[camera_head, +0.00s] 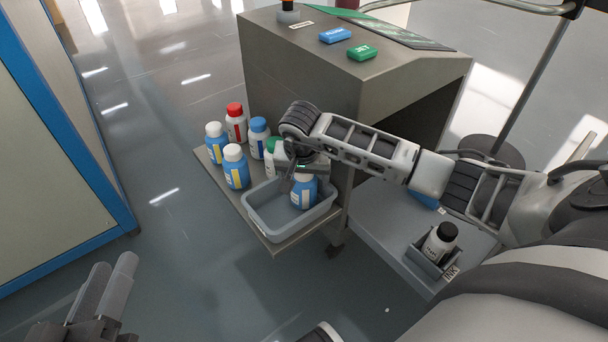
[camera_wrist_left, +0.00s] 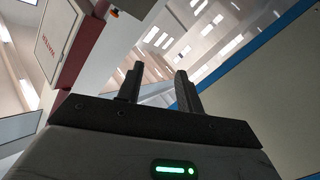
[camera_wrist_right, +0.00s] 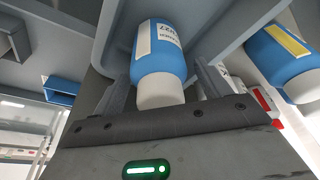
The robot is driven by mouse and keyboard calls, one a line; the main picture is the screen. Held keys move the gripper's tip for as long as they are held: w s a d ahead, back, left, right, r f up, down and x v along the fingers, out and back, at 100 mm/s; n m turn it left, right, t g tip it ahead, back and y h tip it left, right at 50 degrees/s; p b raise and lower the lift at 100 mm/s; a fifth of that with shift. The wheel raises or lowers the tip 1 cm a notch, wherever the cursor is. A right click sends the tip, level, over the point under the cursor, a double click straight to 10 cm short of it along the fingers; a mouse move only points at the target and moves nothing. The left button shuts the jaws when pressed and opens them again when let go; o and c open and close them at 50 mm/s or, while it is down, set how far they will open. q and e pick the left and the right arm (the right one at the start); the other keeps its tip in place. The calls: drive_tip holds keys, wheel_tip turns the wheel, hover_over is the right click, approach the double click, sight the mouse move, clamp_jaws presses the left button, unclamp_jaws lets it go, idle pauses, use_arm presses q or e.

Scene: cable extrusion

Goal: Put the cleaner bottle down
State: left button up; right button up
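The blue bottle (camera_head: 303,192) with a white label stands in the grey tray (camera_head: 262,226) at its right side, its top partly hidden by my right gripper (camera_head: 297,178). In the right wrist view, the blue bottle (camera_wrist_right: 160,48) has its white cap toward me, between the two fingers of my right gripper (camera_wrist_right: 163,85). The fingers are spread, with narrow gaps seeming to show beside the bottle. My left gripper (camera_head: 108,290) is empty at the lower left, far from the tray. Its fingers stand apart in the left wrist view (camera_wrist_left: 158,88).
Several bottles with white, blue, red and green caps (camera_head: 236,166) stand on the shelf behind the tray. A grey console (camera_head: 300,75) with blue and green blocks rises behind. A black-capped bottle (camera_head: 440,242) sits in a holder at right. Open floor lies left of the shelf.

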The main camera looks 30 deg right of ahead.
sight(302, 186)
drive_tip(key=shift+r, duration=0.2)
use_arm(q)
drive_tip(key=f+p, duration=0.1)
drive_tip(key=p, duration=0.1)
drive_tip(key=a+f+m+g+y+p, duration=0.1)
drive_tip(key=p, duration=0.1)
drive_tip(key=shift+s+g+y, duration=0.2)
drive_tip(key=shift+g+y, duration=0.1)
use_arm(e)
drive_tip(key=v, duration=1.2)
